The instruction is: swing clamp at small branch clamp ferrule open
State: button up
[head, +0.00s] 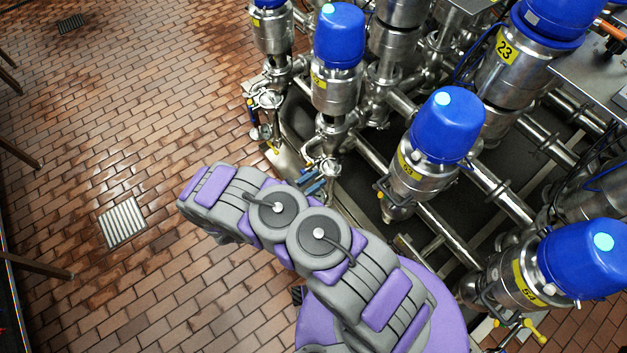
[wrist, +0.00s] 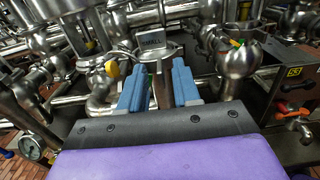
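In the wrist view, my gripper (wrist: 158,85) points at the pipework with its two blue fingers apart. A narrow vertical metal piece shows in the gap between the fingers; I cannot tell whether they touch it. Just beyond the fingertips is a metal clamp (wrist: 172,50) around a pipe joint, with a small grey label plate (wrist: 151,38) whose text is only partly legible. In the head view, my blue fingers (head: 314,186) show near the base of a blue-capped valve, and the clamp cannot be made out.
A pressure gauge (wrist: 31,147) is at lower left in the wrist view. An orange-handled valve (wrist: 294,112) is at right. The brick floor (head: 150,150) is mostly clear.

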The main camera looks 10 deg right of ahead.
jog(key=shift+c, duration=0.4)
grip_shut()
dwell(1.0)
